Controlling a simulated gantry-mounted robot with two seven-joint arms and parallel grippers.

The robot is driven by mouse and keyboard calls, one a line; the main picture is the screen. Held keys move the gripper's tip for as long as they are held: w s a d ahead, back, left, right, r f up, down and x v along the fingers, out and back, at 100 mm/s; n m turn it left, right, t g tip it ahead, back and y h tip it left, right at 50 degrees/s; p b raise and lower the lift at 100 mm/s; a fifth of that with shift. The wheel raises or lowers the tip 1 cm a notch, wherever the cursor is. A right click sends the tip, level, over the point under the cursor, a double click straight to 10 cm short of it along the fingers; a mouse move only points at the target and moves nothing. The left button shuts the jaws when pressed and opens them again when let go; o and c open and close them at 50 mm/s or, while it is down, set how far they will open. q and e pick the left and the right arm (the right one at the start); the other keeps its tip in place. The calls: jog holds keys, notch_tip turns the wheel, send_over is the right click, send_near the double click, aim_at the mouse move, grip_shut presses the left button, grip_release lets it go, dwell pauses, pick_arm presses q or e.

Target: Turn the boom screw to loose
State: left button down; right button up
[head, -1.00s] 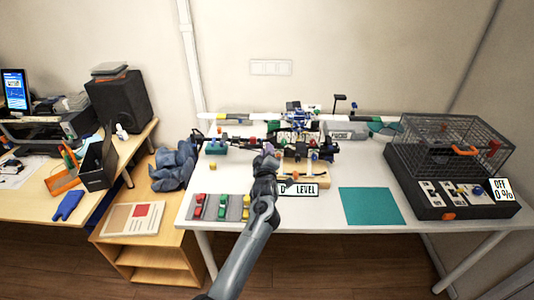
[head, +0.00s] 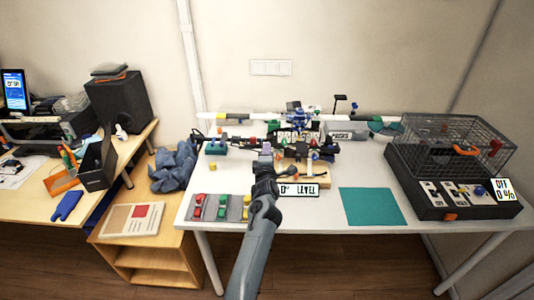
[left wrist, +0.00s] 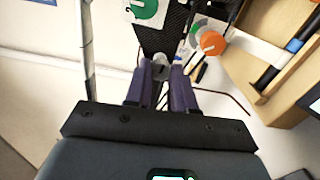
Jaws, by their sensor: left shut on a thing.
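My left gripper (head: 265,154) is over the middle of the white table, at the dark model with its long boom (head: 235,142). In the left wrist view its two purple fingers (left wrist: 161,75) are shut on a small grey piece (left wrist: 160,62) at their tips. The fingers hide most of that piece, and I cannot tell for sure whether it is the boom screw. Just beyond the tips are an orange disc (left wrist: 212,43) with a white pointer and a green disc (left wrist: 144,8) with a white mark. My right gripper is not in view.
A "0° LEVEL" sign (head: 298,190) stands just right of my left wrist. A grey tray (head: 220,207) with colored parts lies at front left. A teal mat (head: 372,206) is bare. A wire cage (head: 458,145) on a black control box stands at the right.

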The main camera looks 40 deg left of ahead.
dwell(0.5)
pick_arm(q)
jog(key=c, duration=0.9)
grip_release()
jog(key=shift+c, duration=0.2)
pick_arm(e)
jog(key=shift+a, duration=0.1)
